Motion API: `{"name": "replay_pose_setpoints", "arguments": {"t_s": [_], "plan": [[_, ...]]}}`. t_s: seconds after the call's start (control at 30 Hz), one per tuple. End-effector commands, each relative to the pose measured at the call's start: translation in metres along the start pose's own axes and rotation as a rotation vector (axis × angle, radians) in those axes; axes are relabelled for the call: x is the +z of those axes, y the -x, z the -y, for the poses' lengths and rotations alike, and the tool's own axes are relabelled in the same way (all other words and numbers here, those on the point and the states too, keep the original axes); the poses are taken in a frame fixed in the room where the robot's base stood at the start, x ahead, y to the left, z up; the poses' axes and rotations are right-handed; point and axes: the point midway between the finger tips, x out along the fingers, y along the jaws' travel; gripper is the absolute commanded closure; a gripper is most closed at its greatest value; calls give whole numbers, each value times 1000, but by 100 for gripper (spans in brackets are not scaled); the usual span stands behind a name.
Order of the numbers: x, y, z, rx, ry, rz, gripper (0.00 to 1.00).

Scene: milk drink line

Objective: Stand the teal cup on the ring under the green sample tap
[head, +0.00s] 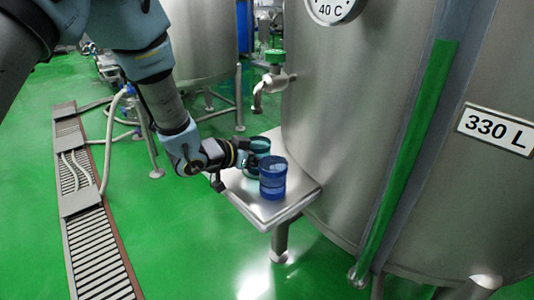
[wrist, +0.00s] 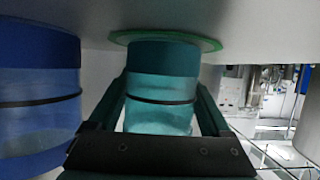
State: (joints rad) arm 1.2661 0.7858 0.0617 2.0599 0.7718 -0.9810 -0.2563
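The teal cup (head: 259,146) stands upright on the steel shelf, partly hidden behind my gripper and the blue cup in the head view. In the wrist view, which looks upside down, the teal cup (wrist: 162,88) has its base on a green ring (wrist: 212,44), with the ring's rim showing around it. My gripper (head: 246,158) reaches in from the left. In the wrist view its two fingers (wrist: 162,100) lie along both sides of the teal cup and appear to touch it. The green-handled tap (head: 274,78) is on the tank wall, above and behind the cup.
A blue cup (head: 272,180) stands close in front of the teal cup on the shelf (head: 290,205); it also shows in the wrist view (wrist: 38,95). The large tank (head: 345,130) bounds the shelf on the right.

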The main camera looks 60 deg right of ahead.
Motion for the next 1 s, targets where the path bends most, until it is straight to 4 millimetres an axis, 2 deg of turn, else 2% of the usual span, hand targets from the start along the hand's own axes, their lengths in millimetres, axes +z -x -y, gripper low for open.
{"name": "replay_pose_setpoints", "arguments": {"t_s": [0.03, 0.13, 0.47, 0.57, 0.8, 1.0], "plan": [[0, 0, 0, 0, 0, 0, 10], [0, 0, 0, 0, 0, 0, 0], [-5, 3, 0, 0, 0, 0, 0], [-3, 16, 2, -3, 1, -1, 0], [-3, 66, 1, -5, 1, -2, 0], [-3, 102, 1, -3, 1, -1, 0]]}}
